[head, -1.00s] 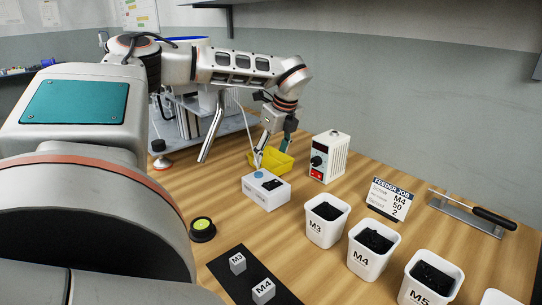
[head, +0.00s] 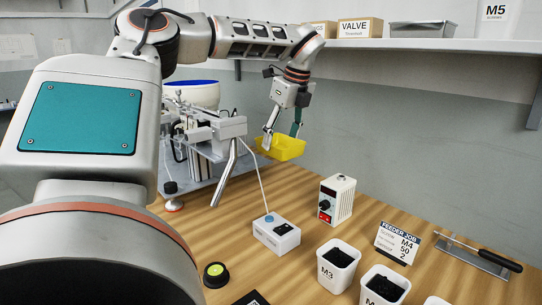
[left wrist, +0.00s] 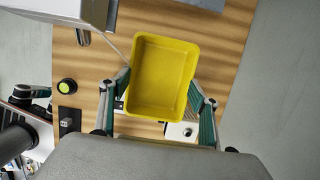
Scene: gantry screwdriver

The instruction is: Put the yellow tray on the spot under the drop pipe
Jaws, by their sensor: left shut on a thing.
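The yellow tray (head: 284,149) is held in the air above the back of the table, to the right of the drop pipe. My left gripper (head: 282,134) is shut on it. In the left wrist view the tray (left wrist: 163,72) looks empty, with the fingers of my left gripper (left wrist: 161,92) at either side. The drop pipe (head: 225,173) is a slanted silver tube coming down from the feeder machine (head: 203,130). The table under its lower end is bare wood in the head view. What seems to be my right gripper (left wrist: 38,98) shows small at the left edge of the wrist view.
A white box with a blue button (head: 276,234) stands right of the pipe, its cable rising behind. A white power unit (head: 337,200) stands farther right. A round green button (head: 215,274) and an M3 bin (head: 337,268) are nearer. A shelf (head: 420,45) overhangs the right.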

